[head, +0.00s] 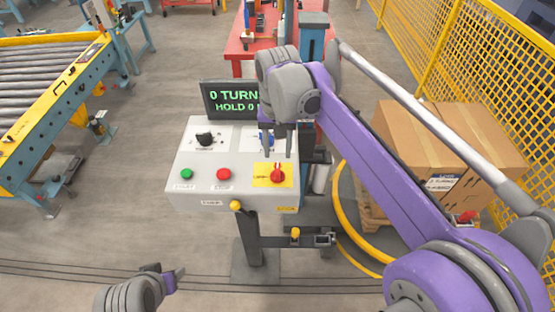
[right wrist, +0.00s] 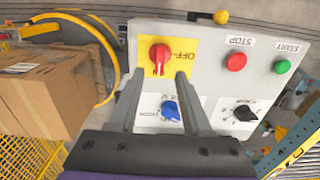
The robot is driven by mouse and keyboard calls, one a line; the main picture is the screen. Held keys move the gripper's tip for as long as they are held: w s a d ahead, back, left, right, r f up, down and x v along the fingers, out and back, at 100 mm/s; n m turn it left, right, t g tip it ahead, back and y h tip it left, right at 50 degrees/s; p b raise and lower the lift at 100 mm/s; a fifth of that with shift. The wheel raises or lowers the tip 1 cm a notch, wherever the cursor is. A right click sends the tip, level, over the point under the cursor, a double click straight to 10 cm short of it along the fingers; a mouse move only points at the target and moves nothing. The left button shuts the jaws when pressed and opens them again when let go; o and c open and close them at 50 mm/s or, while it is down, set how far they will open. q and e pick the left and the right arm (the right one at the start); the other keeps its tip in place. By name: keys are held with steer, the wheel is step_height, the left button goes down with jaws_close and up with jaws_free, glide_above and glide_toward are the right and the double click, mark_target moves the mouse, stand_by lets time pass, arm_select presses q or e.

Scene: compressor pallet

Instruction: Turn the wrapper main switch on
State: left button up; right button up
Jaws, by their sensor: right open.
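The main switch is a red rotary knob (head: 278,176) on a yellow plate (head: 262,182) at the right front of a light grey control panel (head: 190,165). In the right wrist view the knob (right wrist: 159,55) shows beside the word OFF, its grip running roughly up and down. My right gripper (head: 278,148) is open and empty above the panel, just behind the knob in the head view. In the wrist view its fingertips (right wrist: 158,78) are apart, just short of the knob. My left gripper (head: 176,278) is low in the head view, away from the panel; its jaws are unclear.
The panel also has a green button (head: 187,174), a red button (head: 223,174), a black knob (head: 205,139) and a blue knob (right wrist: 171,110). A display (head: 225,99) stands behind. Cardboard boxes (head: 440,150) and a yellow fence (head: 490,60) are right; a roller conveyor (head: 45,95) is left.

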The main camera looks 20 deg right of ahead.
step_height(320, 180, up, 4)
steer(key=shift+f, duration=0.15)
stand_by(0.5)
